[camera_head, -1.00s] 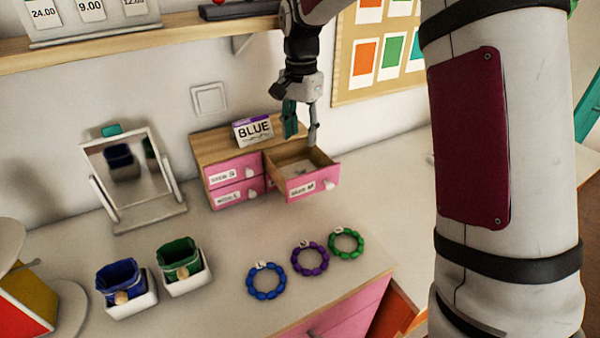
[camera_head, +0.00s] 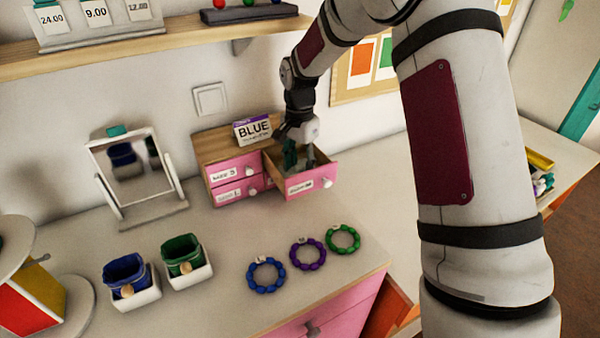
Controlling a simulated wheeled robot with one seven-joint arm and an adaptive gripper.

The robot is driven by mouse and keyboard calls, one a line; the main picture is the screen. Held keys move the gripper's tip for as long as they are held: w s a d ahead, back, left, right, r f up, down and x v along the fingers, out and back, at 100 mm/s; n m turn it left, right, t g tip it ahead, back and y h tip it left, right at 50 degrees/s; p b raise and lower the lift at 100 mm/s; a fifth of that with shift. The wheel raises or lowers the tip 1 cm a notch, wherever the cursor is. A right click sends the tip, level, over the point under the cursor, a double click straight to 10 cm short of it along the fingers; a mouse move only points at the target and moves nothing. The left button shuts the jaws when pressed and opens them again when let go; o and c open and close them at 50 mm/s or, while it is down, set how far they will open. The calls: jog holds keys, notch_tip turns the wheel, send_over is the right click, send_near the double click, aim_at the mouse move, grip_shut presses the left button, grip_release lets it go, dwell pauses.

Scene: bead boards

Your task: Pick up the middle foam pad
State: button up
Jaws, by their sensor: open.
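My gripper (camera_head: 300,162) points down with its fingers inside the open pink drawer (camera_head: 313,183) of the small wooden-topped chest. The fingers are apart. No foam pad can be made out in the drawer; its inside is largely hidden by my gripper and the drawer front.
A box marked BLUE (camera_head: 253,130) stands on the chest (camera_head: 210,145). A mirror (camera_head: 135,175) stands to the left. Blue (camera_head: 267,275), purple (camera_head: 308,254) and green (camera_head: 343,239) bead rings lie in front. Two pots with blue (camera_head: 126,276) and green (camera_head: 183,256) bags stand front left. A shelf (camera_head: 150,43) runs above.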

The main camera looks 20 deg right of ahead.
jog(key=shift+c, duration=0.4)
jog(key=c, duration=0.9)
jog(key=shift+o, duration=0.2)
